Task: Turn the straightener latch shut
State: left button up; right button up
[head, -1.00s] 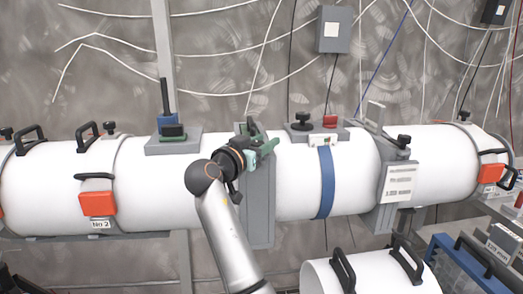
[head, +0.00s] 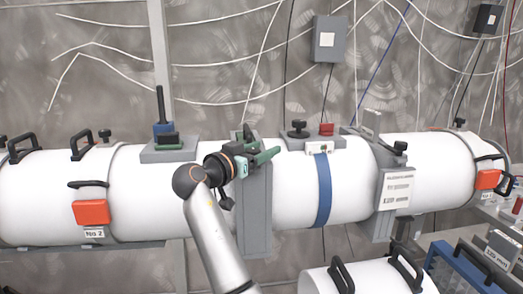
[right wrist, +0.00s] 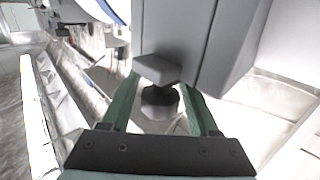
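My right gripper (head: 264,155) is beside the upright grey plate (head: 256,215) across the white tube, its green fingers spread apart. In the right wrist view, the right gripper (right wrist: 163,112) is open, with a small grey latch bar (right wrist: 157,68) and its dark round stem (right wrist: 159,100) between the fingers. The bar sits close under a grey block (right wrist: 175,35). I cannot tell whether either finger touches the latch. In the head view, the gripper largely hides this spot. My left gripper is not in view.
Another grey plate with a white label (head: 397,188) and a black knob (head: 399,147) stands to the right. A blue band (head: 323,190) circles the tube between the plates. A second white cylinder (head: 370,278) with black handles lies in front. A blue rack (head: 462,262) is at lower right.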

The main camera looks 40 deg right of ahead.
jog(key=shift+o, duration=0.7)
jog(key=shift+a, duration=0.2)
jog(key=b+v, duration=0.1)
jog(key=v, duration=1.1)
jog(key=shift+s, duration=0.15)
jog(key=shift+a, duration=0.1)
